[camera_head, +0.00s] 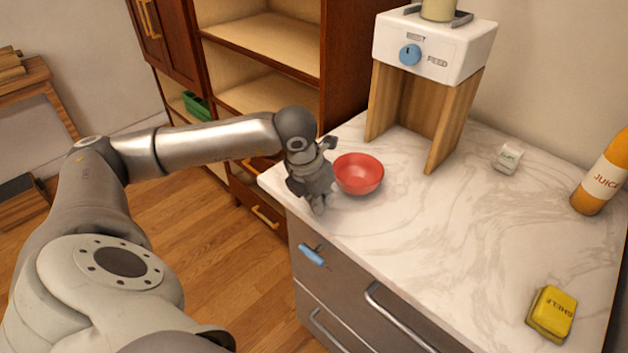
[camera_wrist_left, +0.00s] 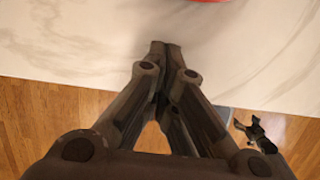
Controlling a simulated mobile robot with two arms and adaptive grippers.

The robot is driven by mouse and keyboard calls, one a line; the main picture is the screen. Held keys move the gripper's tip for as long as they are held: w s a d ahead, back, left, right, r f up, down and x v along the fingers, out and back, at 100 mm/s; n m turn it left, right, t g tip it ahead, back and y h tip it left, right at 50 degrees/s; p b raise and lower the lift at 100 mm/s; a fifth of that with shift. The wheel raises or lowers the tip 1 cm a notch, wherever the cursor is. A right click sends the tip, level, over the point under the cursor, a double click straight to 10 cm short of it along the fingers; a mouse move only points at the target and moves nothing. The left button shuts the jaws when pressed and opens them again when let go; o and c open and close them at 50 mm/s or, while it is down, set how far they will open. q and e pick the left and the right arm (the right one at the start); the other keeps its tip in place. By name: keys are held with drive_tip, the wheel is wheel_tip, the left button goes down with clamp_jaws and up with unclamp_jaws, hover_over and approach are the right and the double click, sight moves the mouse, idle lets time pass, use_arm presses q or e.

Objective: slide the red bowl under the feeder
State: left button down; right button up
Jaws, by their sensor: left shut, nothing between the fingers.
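The red bowl (camera_head: 359,174) sits upright on the marble counter, near its left end. Only a thin slice of the bowl (camera_wrist_left: 208,1) shows at the top edge of the left wrist view. The feeder (camera_head: 435,50) is a white box with a blue knob on wooden side panels, behind and right of the bowl; the space between its panels is empty. My left gripper (camera_head: 318,210) is shut and empty at the counter's front-left edge, just left of the bowl. In the left wrist view its fingertips (camera_wrist_left: 165,45) are together over the counter edge, apart from the bowl.
On the counter (camera_head: 440,240) stand a juice bottle (camera_head: 603,175), a small white box (camera_head: 508,158) and a yellow package (camera_head: 552,312), all to the right. The counter between bowl and feeder is clear. Drawers with handles (camera_head: 385,315) lie below the front edge.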

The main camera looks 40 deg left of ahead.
use_arm(q)
drive_tip(key=shift+w+d+r+p, duration=0.1)
drive_tip(key=shift+w+p, duration=0.1)
drive_tip(key=shift+w, duration=0.65)
drive_tip(key=shift+w+d+r+p, duration=0.1)
drive_tip(key=shift+w+p, duration=0.1)
drive_tip(key=shift+w, duration=0.6)
